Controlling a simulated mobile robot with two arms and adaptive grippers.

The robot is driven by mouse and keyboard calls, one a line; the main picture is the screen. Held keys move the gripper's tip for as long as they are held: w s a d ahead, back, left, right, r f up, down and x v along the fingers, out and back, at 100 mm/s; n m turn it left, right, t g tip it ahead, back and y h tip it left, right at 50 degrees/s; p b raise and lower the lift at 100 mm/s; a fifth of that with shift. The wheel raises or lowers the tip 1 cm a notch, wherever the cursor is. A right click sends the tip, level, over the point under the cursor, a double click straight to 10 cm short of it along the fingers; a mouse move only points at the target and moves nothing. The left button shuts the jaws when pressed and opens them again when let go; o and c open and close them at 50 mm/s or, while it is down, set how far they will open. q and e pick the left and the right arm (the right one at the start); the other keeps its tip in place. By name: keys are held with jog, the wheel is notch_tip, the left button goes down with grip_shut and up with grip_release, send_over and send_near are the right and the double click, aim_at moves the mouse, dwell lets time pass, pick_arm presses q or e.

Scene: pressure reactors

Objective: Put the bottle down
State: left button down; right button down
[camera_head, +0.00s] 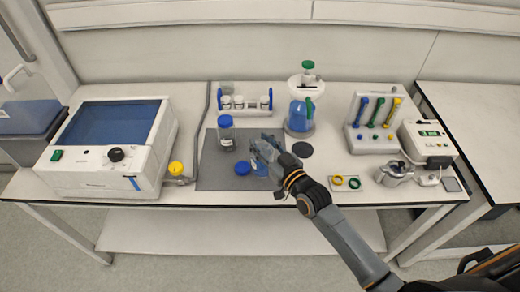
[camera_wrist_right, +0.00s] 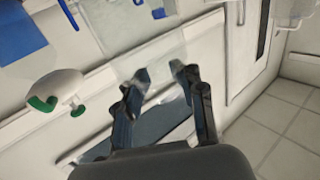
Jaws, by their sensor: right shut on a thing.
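My right gripper (camera_head: 264,152) is over the right part of the dark grey mat (camera_head: 212,177) on the bench. It is shut on a clear bottle (camera_head: 260,170), which the fingers partly hide. In the right wrist view the clear bottle (camera_wrist_right: 155,58) shows as a pale see-through shape between the two fingertips (camera_wrist_right: 160,78). I cannot tell whether its base touches the mat. Another clear bottle with a blue cap (camera_head: 227,134) stands upright on the mat, left of the gripper. My left gripper is not in view.
A white device with a blue lid (camera_head: 105,150) stands left. A vial rack (camera_head: 246,107) and a blue-filled vessel (camera_head: 300,113) stand behind. A black disc (camera_head: 302,149), a tube stand (camera_head: 373,135) and a metal pot (camera_head: 395,173) are right.

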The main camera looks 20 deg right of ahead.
jog(key=shift+w+f, duration=0.4)
jog(key=shift+f, duration=0.05)
jog(key=shift+w+f, duration=0.15)
jog(key=shift+f, duration=1.55)
jog(key=shift+a, duration=0.1)
jog(key=shift+f+b, duration=0.2)
jog(key=shift+b, duration=0.15)
jog(key=c, duration=0.8)
grip_release()
